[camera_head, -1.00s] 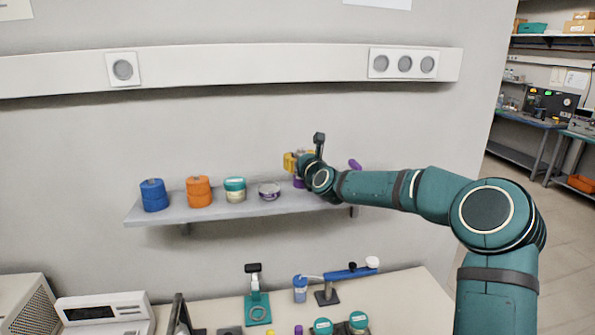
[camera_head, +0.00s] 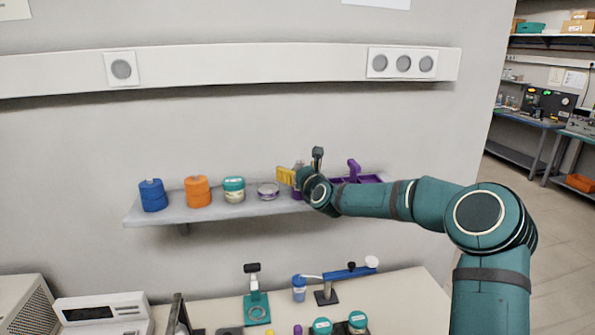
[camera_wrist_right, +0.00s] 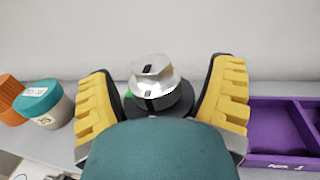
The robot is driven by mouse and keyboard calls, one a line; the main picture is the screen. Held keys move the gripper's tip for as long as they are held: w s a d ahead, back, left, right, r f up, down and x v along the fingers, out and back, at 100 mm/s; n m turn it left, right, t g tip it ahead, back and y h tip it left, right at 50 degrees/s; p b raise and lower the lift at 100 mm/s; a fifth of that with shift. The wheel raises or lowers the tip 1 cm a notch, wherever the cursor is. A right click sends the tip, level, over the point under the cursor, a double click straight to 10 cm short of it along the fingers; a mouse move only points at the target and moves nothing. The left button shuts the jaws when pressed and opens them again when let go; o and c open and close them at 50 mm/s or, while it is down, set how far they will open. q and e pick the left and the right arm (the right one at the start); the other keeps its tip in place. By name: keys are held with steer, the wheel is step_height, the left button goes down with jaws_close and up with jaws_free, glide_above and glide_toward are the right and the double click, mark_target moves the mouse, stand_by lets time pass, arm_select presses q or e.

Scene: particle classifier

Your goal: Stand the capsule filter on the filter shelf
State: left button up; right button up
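The capsule filter (camera_wrist_right: 152,88), as I take it, has a silver hexagonal top and a dark band. It appears upright at the shelf in the right wrist view; its lower part is hidden. My right gripper (camera_wrist_right: 162,95) has its yellow fingers spread on either side of it, with gaps visible at both sides. In the head view the right gripper (camera_head: 300,170) is at the right part of the filter shelf (camera_head: 235,211), and its wrist covers most of the filter. My left gripper is not in view.
A purple tray (camera_wrist_right: 275,128) lies right of the gripper. Below is a bench (camera_head: 400,305) with lab equipment.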

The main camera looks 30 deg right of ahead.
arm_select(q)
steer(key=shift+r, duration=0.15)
arm_select(e)
steer(key=shift+r, duration=0.1)
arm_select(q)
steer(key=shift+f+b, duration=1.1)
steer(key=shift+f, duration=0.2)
arm_select(e)
steer(key=s, duration=1.2)
steer(key=shift+a+r, duration=0.15)
steer(key=shift+a, duration=0.25)
